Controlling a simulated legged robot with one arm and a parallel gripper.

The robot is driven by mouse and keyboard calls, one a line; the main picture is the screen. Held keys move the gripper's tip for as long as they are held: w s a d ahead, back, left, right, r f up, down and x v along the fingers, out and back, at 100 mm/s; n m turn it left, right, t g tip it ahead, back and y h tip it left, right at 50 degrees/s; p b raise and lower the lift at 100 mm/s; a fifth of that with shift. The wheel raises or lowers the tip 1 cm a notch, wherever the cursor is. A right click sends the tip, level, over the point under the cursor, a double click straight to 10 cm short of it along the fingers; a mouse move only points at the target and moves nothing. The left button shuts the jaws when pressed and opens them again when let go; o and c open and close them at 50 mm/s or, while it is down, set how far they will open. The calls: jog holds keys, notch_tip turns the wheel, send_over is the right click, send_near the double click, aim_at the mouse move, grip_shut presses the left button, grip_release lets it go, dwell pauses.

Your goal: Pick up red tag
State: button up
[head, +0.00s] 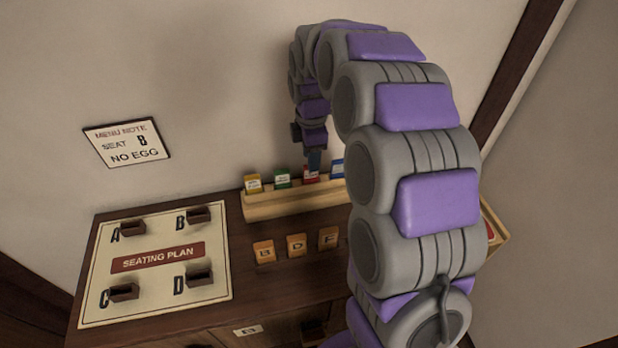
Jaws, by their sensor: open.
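The red tag (310,178) stands upright in a wooden rack (290,205) at the back of the cabinet top. My gripper (314,162) points down from the arm's far end, right at the red tag's upper part. It is open, and its fingers cover part of the tag. I cannot tell whether they touch it. A blue tag (337,169) stands to the right, partly hidden by my arm.
A seating plan board (155,283) with small dark holders lies at left. A menu note (127,142) hangs on the wall. My arm hides the right part of the cabinet top.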

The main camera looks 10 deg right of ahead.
aim_at(311, 176)
jog(key=shift+f, duration=0.4)
jog(key=shift+d+f, duration=0.15)
jog(key=shift+f, duration=0.15)
notch_tip(311, 176, down, 4)
jog(key=shift+w+f+b, duration=0.15)
jog(key=shift+f+b, duration=0.05)
jog(key=shift+b, duration=0.6)
jog(key=shift+f, duration=0.15)
jog(key=shift+a, duration=0.35)
jog(key=shift+d, duration=0.25)
grip_shut()
